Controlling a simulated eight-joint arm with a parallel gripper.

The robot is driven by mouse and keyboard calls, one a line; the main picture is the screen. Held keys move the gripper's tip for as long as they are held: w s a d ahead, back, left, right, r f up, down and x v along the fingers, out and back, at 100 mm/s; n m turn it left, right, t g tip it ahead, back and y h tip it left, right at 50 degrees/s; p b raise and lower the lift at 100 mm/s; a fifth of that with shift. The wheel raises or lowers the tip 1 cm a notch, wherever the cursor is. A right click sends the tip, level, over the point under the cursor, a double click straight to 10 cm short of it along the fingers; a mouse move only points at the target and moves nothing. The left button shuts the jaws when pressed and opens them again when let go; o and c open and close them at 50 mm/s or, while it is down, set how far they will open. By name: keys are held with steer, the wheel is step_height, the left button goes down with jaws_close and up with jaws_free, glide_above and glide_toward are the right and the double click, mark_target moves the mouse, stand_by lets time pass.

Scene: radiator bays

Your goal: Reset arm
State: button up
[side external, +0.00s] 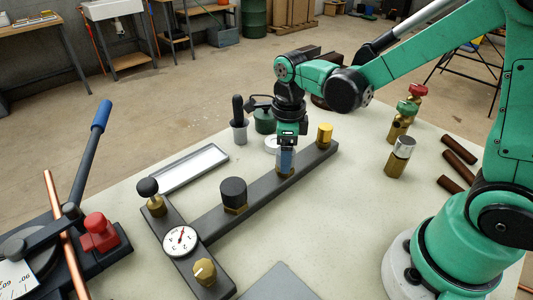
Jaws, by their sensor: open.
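My gripper (287,143) points down over the dark bar (262,190) of the fixture, from the end of my green arm. Directly below it stands a blue-grey cylindrical piece (286,160) in a brass seat on the bar. The gripper is open, with its fingers at the top of this piece. I cannot tell whether they touch it or just sit around it.
On the bar stand a black cap (233,194) and a yellow knob (324,134). A gauge (180,241) sits at the near end. A white tray (187,168) lies left. Brass valves (400,156) stand right. A pipe bender (70,225) is at far left.

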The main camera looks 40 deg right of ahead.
stand_by(0.3)
jaws_close()
steer(key=n, duration=1.3)
steer(key=shift+n, duration=0.4)
steer(key=n, duration=1.4)
steer(key=shift+r, duration=2.65)
